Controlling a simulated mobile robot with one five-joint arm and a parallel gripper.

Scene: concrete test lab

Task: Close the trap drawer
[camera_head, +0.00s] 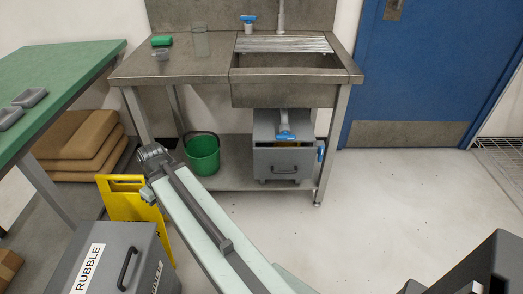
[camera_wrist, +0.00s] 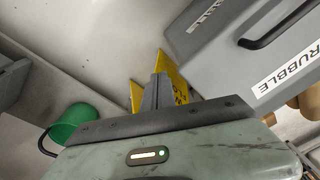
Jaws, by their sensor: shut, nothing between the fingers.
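The trap is a grey box (camera_head: 262,127) under the sink, on the bench's lower shelf. Its drawer front (camera_head: 283,161) faces me with a dark bar handle (camera_head: 285,170). A grey drain pipe with a blue fitting (camera_head: 285,134) comes down over the box. My gripper (camera_wrist: 157,92) is shut and empty in the wrist view, pointing towards a yellow floor sign (camera_wrist: 175,80), apart from the drawer. In the head view my arm reaches left of the trap; its fingers cannot be made out there.
A green bucket (camera_head: 202,153) stands left of the trap. The yellow sign (camera_head: 128,200) and a grey box marked RUBBLE (camera_head: 110,255) stand at the left front. A green-topped table (camera_head: 60,75) is further left. The floor (camera_head: 380,210) before the blue door is clear.

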